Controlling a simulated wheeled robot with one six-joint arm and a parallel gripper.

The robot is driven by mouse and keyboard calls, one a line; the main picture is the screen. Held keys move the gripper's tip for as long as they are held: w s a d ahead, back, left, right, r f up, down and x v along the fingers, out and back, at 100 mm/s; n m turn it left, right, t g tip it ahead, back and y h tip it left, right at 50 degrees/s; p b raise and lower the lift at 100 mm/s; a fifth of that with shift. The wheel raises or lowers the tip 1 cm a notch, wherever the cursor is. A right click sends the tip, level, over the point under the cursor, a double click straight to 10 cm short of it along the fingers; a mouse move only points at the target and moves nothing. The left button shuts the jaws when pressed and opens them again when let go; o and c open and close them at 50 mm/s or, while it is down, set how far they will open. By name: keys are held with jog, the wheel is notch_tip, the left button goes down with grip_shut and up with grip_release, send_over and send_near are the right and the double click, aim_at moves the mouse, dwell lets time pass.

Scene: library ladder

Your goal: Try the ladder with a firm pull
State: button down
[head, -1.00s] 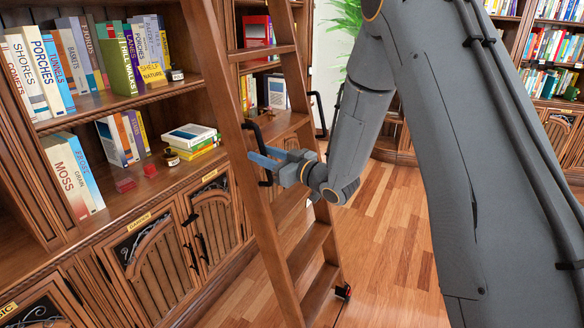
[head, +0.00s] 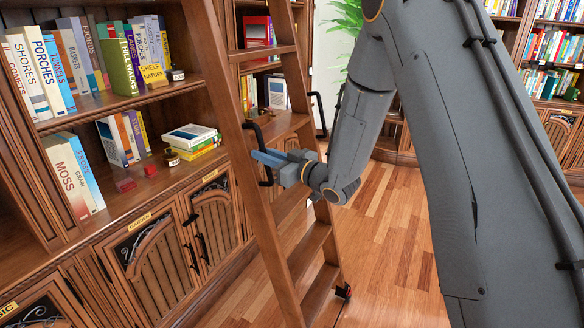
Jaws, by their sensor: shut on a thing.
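A stack of books (head: 191,140) lies on a shelf beside the ladder. Wooden floor (head: 391,235) is clear to the right of the ladder.

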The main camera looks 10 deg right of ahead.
dwell(1.4)
jog(key=c, duration=1.6)
grip_release()
jog(key=shift+c, duration=0.2)
jog(key=s+d+f+m+g+h+b, duration=0.1)
jog(key=s+d+f+m+g+h, duration=0.2)
jog(key=s+d+h, duration=0.45)
jog(key=s+d+f+m+g+h+b, duration=0.1)
jog(key=s+d+f+m+h+b, duration=0.25)
jog(key=d, duration=0.75)
jog(key=s+f+m+g+h+p, duration=0.1)
jog(key=s+g, duration=0.6)
jog(key=s, duration=1.4)
notch_tip(320, 180, down, 3)
jog(key=shift+s+d+f+m+g+h+p, duration=0.1)
jog(key=shift+s+d+m+g+h+p, duration=0.3)
jog(key=shift+m, duration=0.55)
jog(key=shift+w, duration=0.1)
jog(key=shift+c, duration=0.6)
